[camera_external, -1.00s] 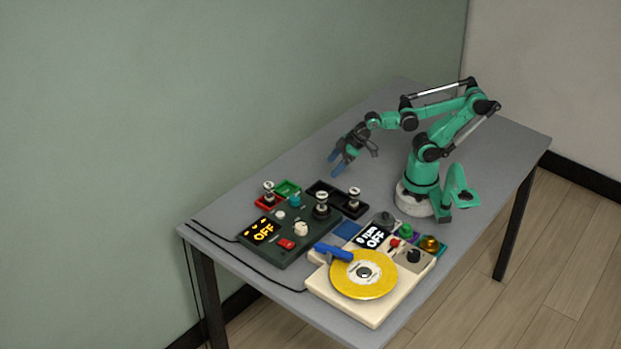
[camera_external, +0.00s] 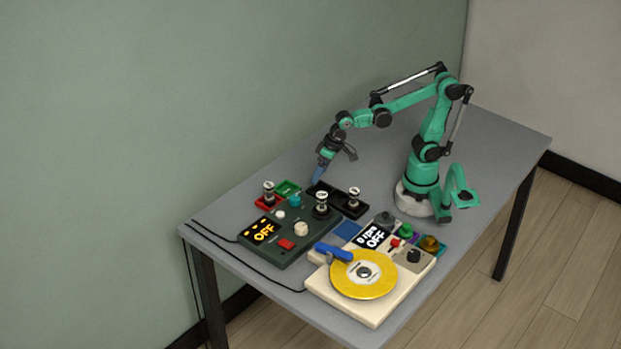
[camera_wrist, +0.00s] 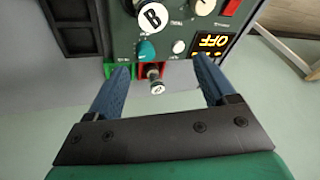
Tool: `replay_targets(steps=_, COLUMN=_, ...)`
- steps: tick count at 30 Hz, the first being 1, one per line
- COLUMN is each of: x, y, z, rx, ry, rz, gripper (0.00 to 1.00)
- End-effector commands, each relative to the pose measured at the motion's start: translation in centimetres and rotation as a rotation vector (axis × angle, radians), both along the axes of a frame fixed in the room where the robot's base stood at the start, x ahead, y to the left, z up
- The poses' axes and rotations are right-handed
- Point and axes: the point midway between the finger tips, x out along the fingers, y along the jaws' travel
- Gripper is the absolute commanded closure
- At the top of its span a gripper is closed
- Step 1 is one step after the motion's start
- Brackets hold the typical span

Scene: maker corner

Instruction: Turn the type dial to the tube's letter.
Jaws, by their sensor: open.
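The dark green tester (camera_external: 275,254) has a lit display (camera_external: 262,232) reading OFF. A tube (camera_external: 321,205) stands upright in it; in the wrist view its top (camera_wrist: 152,17) shows the letter B. The tester carries a teal knob (camera_external: 295,200), a cream knob (camera_external: 301,229) and a small white button (camera_external: 280,215). I cannot read which knob is the type dial or where it points. My gripper (camera_external: 316,181) is open and empty, above the back of the tester area. In the wrist view the teal knob (camera_wrist: 147,50) lies between the blue fingers, toward the left one.
A tube (camera_external: 268,188) stands in the red tray (camera_external: 264,205), beside a green tray (camera_external: 288,187). Another tube (camera_external: 354,196) is in the black tray (camera_external: 337,205). A cream turntable box (camera_external: 378,312) with a yellow disc (camera_external: 362,283) is in front.

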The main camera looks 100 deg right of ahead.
Motion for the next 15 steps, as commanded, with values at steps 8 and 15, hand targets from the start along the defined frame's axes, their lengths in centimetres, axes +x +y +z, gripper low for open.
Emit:
replay_targets(steps=8, x=4.4, y=5.5, z=-3.0, rx=0.108, ry=0.244, rz=-0.407, gripper=0.23)
replay_targets(steps=15, x=5.6, y=8.0, z=-5.3, rx=0.113, ry=0.335, rz=-0.609, gripper=0.23)
